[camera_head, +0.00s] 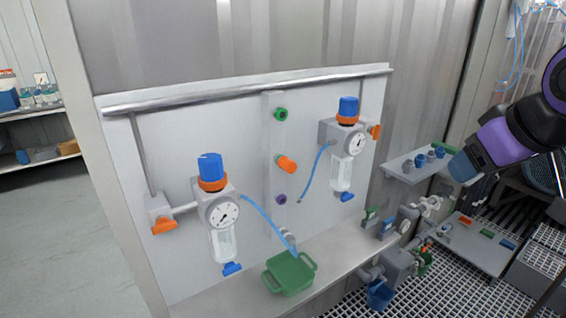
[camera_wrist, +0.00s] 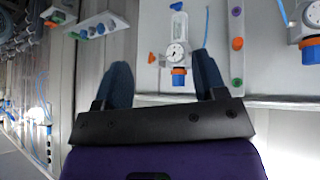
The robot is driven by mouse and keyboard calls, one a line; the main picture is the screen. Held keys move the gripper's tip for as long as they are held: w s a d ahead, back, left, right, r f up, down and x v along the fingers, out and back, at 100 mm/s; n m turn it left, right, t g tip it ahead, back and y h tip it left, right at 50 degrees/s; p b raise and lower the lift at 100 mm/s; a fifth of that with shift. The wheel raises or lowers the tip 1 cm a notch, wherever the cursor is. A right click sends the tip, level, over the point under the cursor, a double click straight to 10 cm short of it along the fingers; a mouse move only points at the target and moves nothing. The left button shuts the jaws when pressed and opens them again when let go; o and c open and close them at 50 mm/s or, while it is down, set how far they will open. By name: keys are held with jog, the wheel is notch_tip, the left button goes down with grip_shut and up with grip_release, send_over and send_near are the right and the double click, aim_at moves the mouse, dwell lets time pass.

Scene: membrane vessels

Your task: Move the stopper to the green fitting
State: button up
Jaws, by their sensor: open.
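The green fitting (camera_head: 281,114) is a short ring at the top of the vertical strip on the white panel; it also shows in the wrist view (camera_wrist: 237,82). Below it, a protruding orange piece (camera_head: 286,164), which looks like the stopper, sits at the middle position of the strip; it also shows in the wrist view (camera_wrist: 238,44). A purple fitting (camera_head: 281,199) is at the bottom of the strip. My gripper (camera_head: 463,167) is open and empty at the right, well apart from the strip. Its two blue fingers (camera_wrist: 160,60) show in the wrist view.
Gauge-and-vessel units with blue and orange caps stand left (camera_head: 222,211) and right (camera_head: 346,140) of the strip. Blue hoses (camera_head: 263,216) hang near it. A green tray (camera_head: 290,275) is on the ledge below. A small shelf (camera_head: 410,165) holds several plugs near my gripper.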

jog(key=w+a+f+n+t+y, duration=0.1)
jog(key=w+a+f+n, duration=0.15)
jog(key=w, duration=0.35)
jog(key=w+a+f+n+t, duration=0.1)
jog(key=w+a+n+t, duration=0.15)
jog(key=w, duration=0.25)
jog(key=n+t+y, duration=0.4)
jog(key=n+y, duration=0.5)
jog(key=n, duration=0.7)
send_near(292, 169)
jog(key=x, duration=0.3)
jog(key=shift+d, duration=0.1)
jog(key=shift+x, duration=4.55)
jog(key=shift+c, duration=0.5)
